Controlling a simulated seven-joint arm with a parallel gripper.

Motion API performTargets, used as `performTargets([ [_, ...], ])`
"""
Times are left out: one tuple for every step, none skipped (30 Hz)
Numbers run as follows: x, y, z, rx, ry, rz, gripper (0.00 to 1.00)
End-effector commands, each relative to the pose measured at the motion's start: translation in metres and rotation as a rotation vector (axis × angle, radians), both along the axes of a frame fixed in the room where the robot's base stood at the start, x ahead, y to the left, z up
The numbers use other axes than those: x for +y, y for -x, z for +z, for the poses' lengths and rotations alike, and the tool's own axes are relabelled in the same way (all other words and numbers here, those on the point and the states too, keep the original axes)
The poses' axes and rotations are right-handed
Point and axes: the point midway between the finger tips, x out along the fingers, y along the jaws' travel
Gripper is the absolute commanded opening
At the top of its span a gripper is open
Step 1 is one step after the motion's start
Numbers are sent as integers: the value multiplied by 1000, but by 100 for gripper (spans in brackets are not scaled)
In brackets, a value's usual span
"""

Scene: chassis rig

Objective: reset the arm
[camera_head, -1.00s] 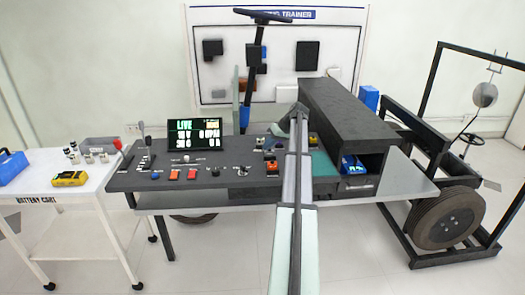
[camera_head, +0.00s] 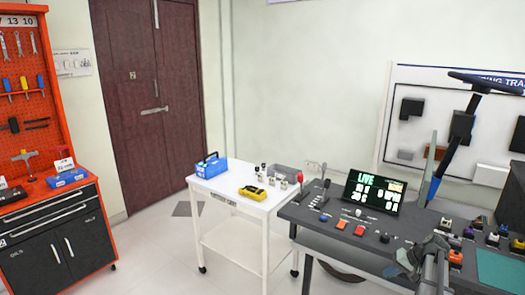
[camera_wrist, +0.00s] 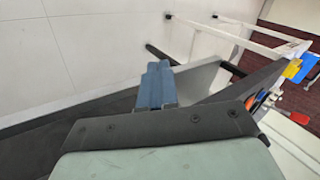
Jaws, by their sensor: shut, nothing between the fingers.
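My gripper (camera_wrist: 158,78) shows in the wrist view as two blue fingers pressed together, with nothing between them. In the head view my arm rises at the lower right, and the end with my gripper (camera_head: 393,270) is over the front of the dark console (camera_head: 345,237). Whether it touches the console cannot be told.
A white cart (camera_head: 228,190) left of the console carries a blue box (camera_head: 211,167), a yellow meter (camera_head: 252,192) and small parts. An orange tool cabinet (camera_head: 50,190) stands far left by a brown door (camera_head: 150,90). Open floor lies between cabinet and cart.

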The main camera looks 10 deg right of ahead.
Motion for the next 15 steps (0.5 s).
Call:
performTargets([
  [23,2,-21,30,-6,15,0],
  [34,2,-31,47,-8,23,0],
  [48,4,-46,71,-9,34,0],
  [59,5,-57,87,-9,42,0],
  [70,7,-68,105,-8,50,0],
  [85,9,-82,128,-8,61,0],
  [96,12,-93,145,-8,70,0],
  [107,15,-103,164,-7,79,0],
  [121,19,-116,187,-6,91,0],
  [132,23,-126,204,-3,101,0],
  [143,26,-136,221,-1,110,0],
  [157,32,-148,244,3,122,0],
  [167,37,-157,262,5,132,0],
  [178,42,-166,279,9,142,0],
  [192,48,-178,302,13,156,0],
])
